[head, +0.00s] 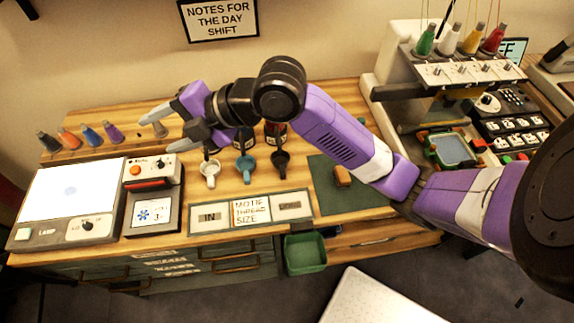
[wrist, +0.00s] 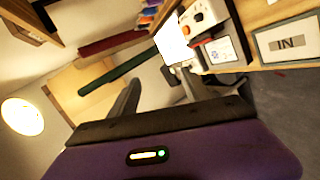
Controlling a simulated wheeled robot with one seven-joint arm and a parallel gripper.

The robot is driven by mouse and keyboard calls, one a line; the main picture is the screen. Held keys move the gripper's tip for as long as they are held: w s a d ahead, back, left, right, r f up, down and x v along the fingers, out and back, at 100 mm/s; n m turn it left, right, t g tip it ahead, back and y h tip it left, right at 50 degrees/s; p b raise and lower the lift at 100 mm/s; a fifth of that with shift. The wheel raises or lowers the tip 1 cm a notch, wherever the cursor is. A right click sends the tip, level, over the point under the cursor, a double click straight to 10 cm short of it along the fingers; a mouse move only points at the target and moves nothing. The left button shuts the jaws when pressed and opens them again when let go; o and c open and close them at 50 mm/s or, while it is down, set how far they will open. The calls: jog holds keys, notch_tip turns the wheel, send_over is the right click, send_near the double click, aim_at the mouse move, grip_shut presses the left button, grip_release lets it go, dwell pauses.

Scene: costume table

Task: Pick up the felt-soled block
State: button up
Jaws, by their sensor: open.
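A small orange-brown block (head: 343,176) lies on the dark green mat (head: 345,202) at the right of the wooden table. It looks like the felt-soled block, but its underside is hidden. My gripper (head: 177,134) is open and empty above the back left of the table, well to the left of the block. My purple arm reaches across behind the mat, close to the block in the head view. In the wrist view my gripper (wrist: 158,78) shows two spread fingers with nothing between them. The block is not visible in the wrist view.
A lamp box (head: 72,190) and several thread spools are at left. An embroidery machine (head: 470,75) stands right. A green bin (head: 304,253) hangs in front.

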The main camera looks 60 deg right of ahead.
jog(key=s+d+f+n+g+h+p, duration=0.1)
jog(key=s+d+f+n+g+h, duration=0.15)
jog(key=s+d+f, duration=0.35)
jog(key=s+d+f+n+g+h, duration=0.1)
jog(key=s+d+f+g, duration=0.3)
jog(key=d, duration=0.4)
jog(key=n+g+h, duration=0.1)
jog(key=g+h, duration=0.2)
jog(key=g, duration=0.2)
send_over(343, 173)
jog(key=shift+t+y, duration=0.25)
jog(key=f, duration=0.3)
jog(key=f+p, duration=0.1)
jog(key=f, duration=0.1)
jog(key=shift+w, duration=0.35)
jog(key=shift+s+d+f, duration=0.1)
jog(key=shift+s+f, duration=0.25)
jog(key=shift+f, duration=0.45)
jog(key=shift+f+p, duration=0.75)
jog(key=shift+f, duration=2.35)
grip_shut()
